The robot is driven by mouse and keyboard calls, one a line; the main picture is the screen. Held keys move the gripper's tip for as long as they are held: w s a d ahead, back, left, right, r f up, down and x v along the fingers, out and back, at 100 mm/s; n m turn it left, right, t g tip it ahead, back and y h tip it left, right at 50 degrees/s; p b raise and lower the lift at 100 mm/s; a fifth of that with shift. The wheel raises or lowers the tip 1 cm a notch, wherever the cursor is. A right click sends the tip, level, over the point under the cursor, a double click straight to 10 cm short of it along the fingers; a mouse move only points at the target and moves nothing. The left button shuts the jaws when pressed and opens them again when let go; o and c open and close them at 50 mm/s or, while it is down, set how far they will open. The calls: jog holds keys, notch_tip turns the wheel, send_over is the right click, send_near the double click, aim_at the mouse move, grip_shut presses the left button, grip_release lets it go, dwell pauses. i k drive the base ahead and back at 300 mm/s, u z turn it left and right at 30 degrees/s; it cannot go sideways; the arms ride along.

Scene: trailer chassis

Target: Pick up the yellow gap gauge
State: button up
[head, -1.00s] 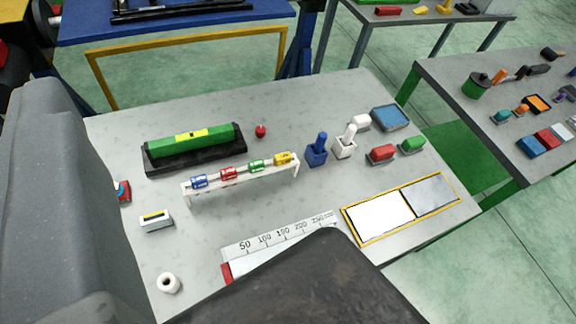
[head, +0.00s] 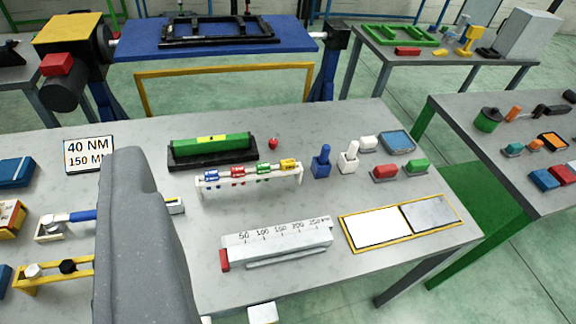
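The small yellow gauge (head: 290,164) sits at the right end of a white rack (head: 248,186) on the grey workbench. A green gauge (head: 264,169), a red gauge (head: 238,171) and a blue gauge (head: 211,175) sit to its left in the same rack. A large grey part of my arm stands at the lower left and hides some of the bench. It is well left of the yellow gauge. I see no gripper fingertips, and nothing touches the yellow gauge.
A green level on a black base (head: 212,150) lies behind the rack. Blue and white holders (head: 321,162) stand to its right. A white ruler block (head: 278,241) and a yellow-framed tray (head: 400,223) lie in front. A red knob (head: 273,143) is behind.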

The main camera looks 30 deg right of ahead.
aim_at(286, 164)
jog(key=z, duration=0.2)
jog(key=i, duration=1.2)
jog(key=z, duration=0.25)
